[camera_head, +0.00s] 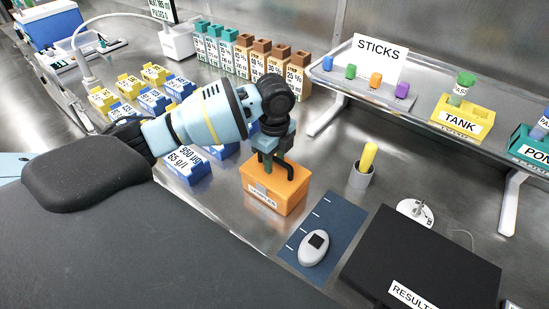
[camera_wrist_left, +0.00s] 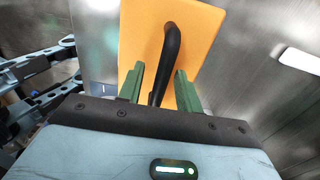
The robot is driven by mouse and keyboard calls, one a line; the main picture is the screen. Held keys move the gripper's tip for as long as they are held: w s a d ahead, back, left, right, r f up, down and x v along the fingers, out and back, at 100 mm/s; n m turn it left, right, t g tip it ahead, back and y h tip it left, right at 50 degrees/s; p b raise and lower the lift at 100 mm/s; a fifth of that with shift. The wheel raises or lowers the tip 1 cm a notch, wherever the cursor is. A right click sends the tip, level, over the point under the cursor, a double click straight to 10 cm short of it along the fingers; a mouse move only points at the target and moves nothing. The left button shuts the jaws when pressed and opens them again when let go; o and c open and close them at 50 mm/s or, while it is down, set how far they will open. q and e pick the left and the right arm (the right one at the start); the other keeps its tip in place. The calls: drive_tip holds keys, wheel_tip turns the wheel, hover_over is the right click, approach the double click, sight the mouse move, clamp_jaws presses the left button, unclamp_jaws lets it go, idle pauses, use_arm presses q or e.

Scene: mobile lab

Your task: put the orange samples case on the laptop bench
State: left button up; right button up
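The orange samples case (camera_head: 275,190), a box with a white label on its front and a dark handle on top, is at the middle of the metal bench, just behind a blue mat. My left gripper (camera_head: 270,160) is right above it, pointing down. In the left wrist view the case (camera_wrist_left: 195,25) lies beyond the fingers, and its black handle (camera_wrist_left: 172,45) rises between the two green fingertips (camera_wrist_left: 161,80). Gaps show between fingers and handle, so the gripper is open around it. A flat black laptop-like slab (camera_head: 425,255) with a results label lies at the front right. My right gripper is not in view.
Close by are the blue mat (camera_head: 335,215) with a grey device (camera_head: 314,248) and a grey cup (camera_head: 360,178) with a yellow item. Blue boxes (camera_head: 188,168) stand left of the case, labelled cartons (camera_head: 255,60) behind. A raised shelf (camera_head: 400,97) holds coloured pieces and a yellow tank box (camera_head: 462,117).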

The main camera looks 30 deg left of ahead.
use_arm(q)
wheel_tip(320, 180, up, 12)
drive_tip(key=shift+p, duration=0.45)
idle(0.4)
